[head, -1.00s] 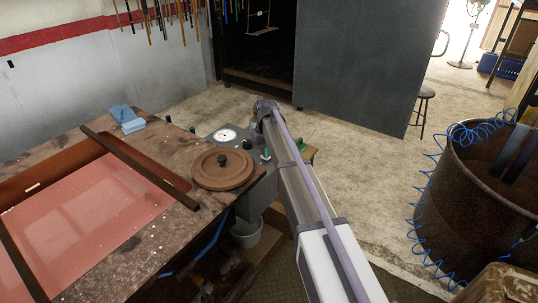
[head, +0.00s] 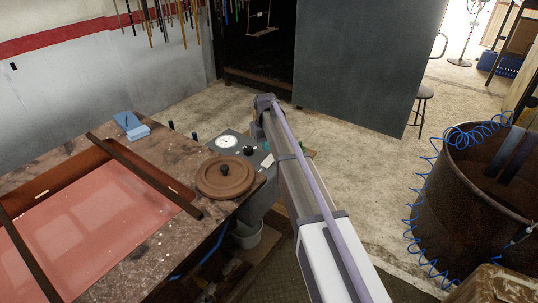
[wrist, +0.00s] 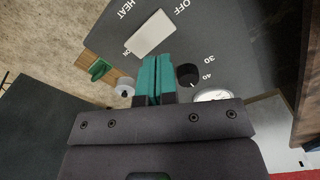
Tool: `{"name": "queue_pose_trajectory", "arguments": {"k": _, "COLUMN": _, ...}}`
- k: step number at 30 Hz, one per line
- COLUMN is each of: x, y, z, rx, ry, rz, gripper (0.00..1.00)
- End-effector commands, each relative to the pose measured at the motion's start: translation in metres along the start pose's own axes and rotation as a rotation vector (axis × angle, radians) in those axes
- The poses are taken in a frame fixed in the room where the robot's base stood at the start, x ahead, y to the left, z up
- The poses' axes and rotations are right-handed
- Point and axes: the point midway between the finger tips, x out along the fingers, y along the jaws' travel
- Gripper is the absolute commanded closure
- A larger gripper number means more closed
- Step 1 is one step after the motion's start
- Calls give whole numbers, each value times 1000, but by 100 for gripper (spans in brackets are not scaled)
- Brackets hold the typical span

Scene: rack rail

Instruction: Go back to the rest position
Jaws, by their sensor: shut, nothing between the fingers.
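My gripper (wrist: 155,78) shows in the wrist view with its two teal fingers together and nothing between them. It is in front of a grey control panel (wrist: 235,50) marked HEAT, ON, OFF, 30 and 40. A white plate (wrist: 150,34) lies beyond the fingertips. A black knob (wrist: 187,75) is just right of the fingers, and a pale round knob (wrist: 125,87) is to their left. A white dial (wrist: 213,95) is partly hidden by my gripper's body. In the head view the panel's dial (head: 226,141) is clear, but my arm hides most of the gripper.
A rusty drum (head: 475,215) with a coiled blue hose is at right. Concrete floor (head: 360,170) lies open between.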

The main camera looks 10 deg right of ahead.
Motion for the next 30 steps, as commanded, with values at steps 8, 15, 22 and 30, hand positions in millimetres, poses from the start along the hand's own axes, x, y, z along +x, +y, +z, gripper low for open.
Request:
{"name": "queue_pose_trajectory", "arguments": {"k": 8, "x": -3, "y": 0, "z": 0, "rx": 0, "ry": 0, "rz": 0, "gripper": 100}}
{"name": "queue_pose_trajectory", "arguments": {"k": 15, "x": -3, "y": -23, "z": 100, "rx": 120, "ry": -1, "rz": 0, "gripper": 100}}
{"name": "queue_pose_trajectory", "arguments": {"k": 22, "x": -3, "y": -68, "z": 292, "rx": 224, "ry": -1, "rz": 1, "gripper": 100}}
{"name": "queue_pose_trajectory", "arguments": {"k": 30, "x": -3, "y": -81, "z": 350, "rx": 230, "ry": 0, "rz": 1, "gripper": 100}}
